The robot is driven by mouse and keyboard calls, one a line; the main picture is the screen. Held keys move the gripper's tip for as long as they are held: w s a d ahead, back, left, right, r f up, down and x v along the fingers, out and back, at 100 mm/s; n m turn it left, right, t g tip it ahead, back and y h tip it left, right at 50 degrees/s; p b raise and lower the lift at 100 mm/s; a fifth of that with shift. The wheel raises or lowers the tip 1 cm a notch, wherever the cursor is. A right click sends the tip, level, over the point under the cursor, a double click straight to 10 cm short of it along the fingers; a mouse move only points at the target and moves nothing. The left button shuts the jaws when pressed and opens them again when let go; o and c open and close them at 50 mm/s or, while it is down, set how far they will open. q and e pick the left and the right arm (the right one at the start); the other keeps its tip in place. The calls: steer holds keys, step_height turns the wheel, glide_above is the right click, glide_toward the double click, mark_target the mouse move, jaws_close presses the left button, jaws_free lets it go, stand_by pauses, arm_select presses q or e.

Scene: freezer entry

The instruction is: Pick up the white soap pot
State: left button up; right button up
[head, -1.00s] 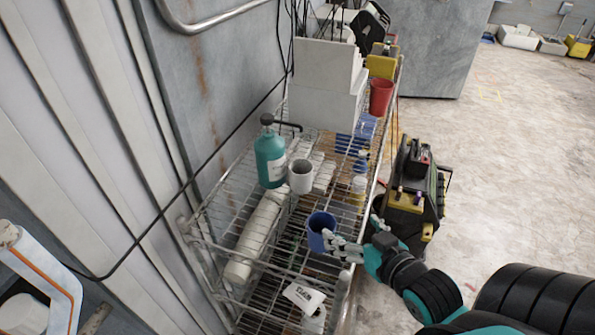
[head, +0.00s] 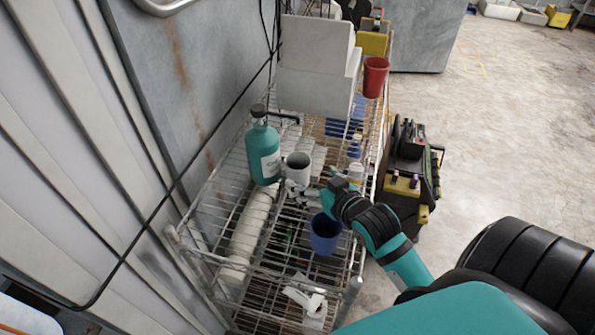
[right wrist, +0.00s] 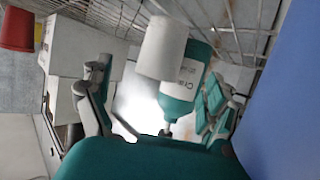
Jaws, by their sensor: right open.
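The white soap pot (head: 298,168) is a small white cup standing upright on the wire rack, right beside the teal bottle (head: 264,152). In the right wrist view the pot (right wrist: 162,47) shows in front of the bottle, in the space between my fingers. My right gripper (head: 303,190) is open and empty, on the near side of the pot and close to it. Its two fingers (right wrist: 157,80) show spread in the right wrist view. I cannot tell whether either one touches the pot. My left gripper is not in view.
A blue cup (head: 324,235) stands on the rack just below my right wrist. A red cup (head: 375,77) and white boxes (head: 316,66) are at the far end. A pale rolled item (head: 250,229) lies at left. A black and yellow toolbox (head: 406,180) is beside the rack.

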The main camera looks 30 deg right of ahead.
mark_target(304, 174)
steer(key=shift+x, duration=1.05)
steer(key=shift+w+p, duration=0.4)
steer(key=shift+w, duration=0.05)
steer(key=p+x, duration=0.1)
steer(key=x, duration=0.2)
steer(key=shift+w+f, duration=0.2)
steer(key=shift+w, duration=0.05)
steer(key=shift+w+f, duration=0.2)
steer(key=shift+w, duration=0.15)
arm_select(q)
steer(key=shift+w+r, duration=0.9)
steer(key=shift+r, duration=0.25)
arm_select(e)
steer(key=shift+s, duration=0.1)
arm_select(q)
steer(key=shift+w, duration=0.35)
arm_select(e)
steer(key=c, duration=1.4)
steer(key=shift+r, duration=0.1)
